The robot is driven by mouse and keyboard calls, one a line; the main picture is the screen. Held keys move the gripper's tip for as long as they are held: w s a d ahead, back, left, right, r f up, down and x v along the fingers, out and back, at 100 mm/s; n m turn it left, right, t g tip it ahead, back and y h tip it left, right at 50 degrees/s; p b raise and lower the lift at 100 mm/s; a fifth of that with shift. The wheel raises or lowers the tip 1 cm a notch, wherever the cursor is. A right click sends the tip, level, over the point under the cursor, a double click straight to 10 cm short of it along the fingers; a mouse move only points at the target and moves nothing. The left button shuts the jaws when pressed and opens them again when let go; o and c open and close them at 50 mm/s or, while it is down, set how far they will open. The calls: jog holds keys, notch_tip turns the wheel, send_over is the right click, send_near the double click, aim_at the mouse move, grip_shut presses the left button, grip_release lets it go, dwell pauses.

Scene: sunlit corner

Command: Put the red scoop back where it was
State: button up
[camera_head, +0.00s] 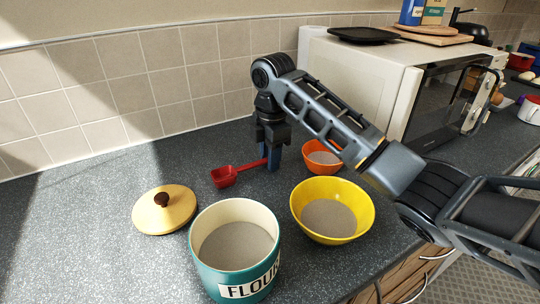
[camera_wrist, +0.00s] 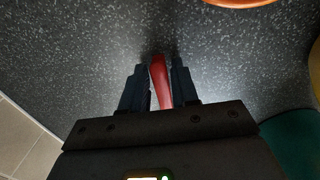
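The red scoop (camera_head: 224,176) is by the countertop left of my gripper, its bowl to the left and its handle reaching right to my fingers. My gripper (camera_head: 272,160) points straight down behind the flour canister, its tips close to the counter. In the wrist view the red handle (camera_wrist: 160,80) lies between my two fingers (camera_wrist: 160,88), which are close on both sides of it. My gripper looks shut on the handle. The scoop's bowl is out of the wrist view. I cannot tell whether the scoop touches the counter.
A teal flour canister (camera_head: 214,273) stands open in front, with its wooden lid (camera_head: 150,215) to the left. A yellow bowl (camera_head: 352,232) and an orange bowl (camera_head: 312,148) hold pale powder. A microwave (camera_head: 395,85) stands behind right. The counter at left is clear.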

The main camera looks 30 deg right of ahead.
jog(key=shift+o, duration=1)
notch_tip(320, 180, up, 12)
jog(key=p, duration=0.2)
jog(key=shift+s+r, duration=0.15)
jog(key=shift+s, duration=0.1)
